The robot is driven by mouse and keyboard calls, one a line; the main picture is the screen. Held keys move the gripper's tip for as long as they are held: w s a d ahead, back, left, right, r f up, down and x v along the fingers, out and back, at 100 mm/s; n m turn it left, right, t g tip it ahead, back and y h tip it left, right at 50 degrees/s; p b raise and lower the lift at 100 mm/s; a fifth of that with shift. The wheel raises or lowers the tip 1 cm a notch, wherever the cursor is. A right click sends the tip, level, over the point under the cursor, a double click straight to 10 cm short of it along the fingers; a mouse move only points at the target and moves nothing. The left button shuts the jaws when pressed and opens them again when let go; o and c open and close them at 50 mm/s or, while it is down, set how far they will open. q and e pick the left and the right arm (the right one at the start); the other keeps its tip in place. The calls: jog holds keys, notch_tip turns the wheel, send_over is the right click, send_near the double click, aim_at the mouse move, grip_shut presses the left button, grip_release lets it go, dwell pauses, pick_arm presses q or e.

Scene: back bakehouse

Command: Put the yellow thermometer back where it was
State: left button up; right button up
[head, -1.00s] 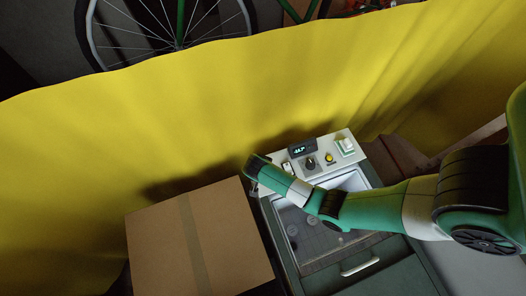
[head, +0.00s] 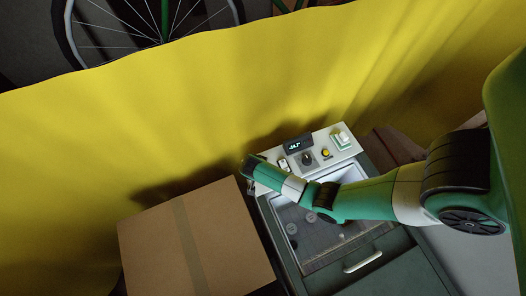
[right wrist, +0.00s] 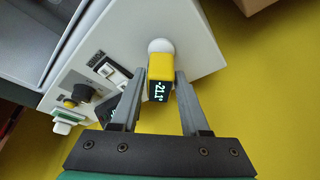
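The yellow thermometer (right wrist: 160,66) shows in the right wrist view, with a dark face and lit digits. Its far end is against a round white mount (right wrist: 161,45) on the side of the white control panel (right wrist: 178,38). My right gripper (right wrist: 161,76) is open, with one finger on each side of the thermometer and narrow gaps visible between. In the head view the right gripper (head: 249,165) is at the panel's left end, and the thermometer is hidden there. My left gripper is in neither view.
The panel carries a dark display (head: 298,143), a black knob (head: 307,158), a yellow button (head: 326,153) and a switch (head: 341,138). A cardboard box (head: 220,235) stands close on the left. A yellow curtain (head: 220,110) hangs behind.

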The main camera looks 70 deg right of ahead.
jog(key=shift+o, duration=1.1)
jog(key=p+v, duration=0.2)
jog(key=v, duration=1)
jog(key=shift+r+p, duration=0.2)
jog(key=shift+p, duration=0.15)
